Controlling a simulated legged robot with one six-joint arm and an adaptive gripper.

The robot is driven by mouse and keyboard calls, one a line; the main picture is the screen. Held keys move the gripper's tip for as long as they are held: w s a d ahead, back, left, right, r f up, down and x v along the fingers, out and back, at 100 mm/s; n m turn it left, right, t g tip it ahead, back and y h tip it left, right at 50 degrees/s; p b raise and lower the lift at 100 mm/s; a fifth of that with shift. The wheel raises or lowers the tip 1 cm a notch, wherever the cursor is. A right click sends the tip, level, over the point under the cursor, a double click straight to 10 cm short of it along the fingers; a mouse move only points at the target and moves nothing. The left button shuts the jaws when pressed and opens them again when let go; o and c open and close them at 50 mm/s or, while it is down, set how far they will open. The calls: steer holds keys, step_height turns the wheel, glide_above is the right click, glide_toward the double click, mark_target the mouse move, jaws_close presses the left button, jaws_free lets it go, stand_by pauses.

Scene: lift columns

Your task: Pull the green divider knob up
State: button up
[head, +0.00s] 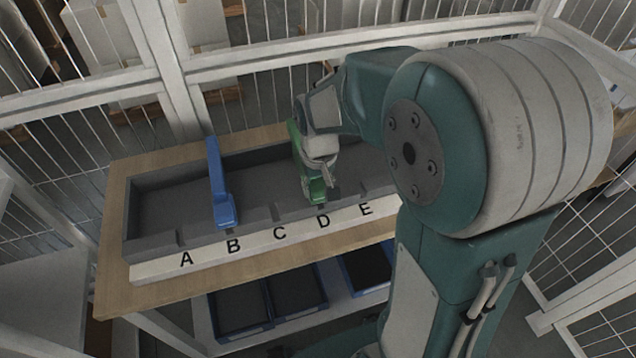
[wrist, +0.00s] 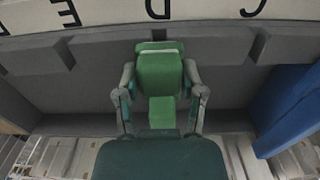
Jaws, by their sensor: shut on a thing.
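The green divider knob (head: 317,188) is at the front of a grey trough, near the letter D. In the wrist view the green knob (wrist: 160,72) sits between the two fingers. My gripper (head: 318,165) reaches down over it from above. In the wrist view my gripper (wrist: 160,82) has a finger against each side of the knob and is shut on it. Part of the green divider shows behind the gripper in the head view; the rest is hidden by the gripper.
A blue divider (head: 222,190) stands in the trough near the letter B, left of my gripper. The grey trough (head: 160,205) lies on a wooden table (head: 112,262) with a white lettered strip in front. Blue bins (head: 240,308) are below. Wire fencing surrounds the table.

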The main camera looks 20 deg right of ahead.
mark_target(318, 185)
steer(key=shift+r, duration=0.85)
steer(key=o, duration=0.9)
step_height(318, 185, up, 9)
stand_by(0.6)
steer(key=shift+s, duration=0.1)
stand_by(0.3)
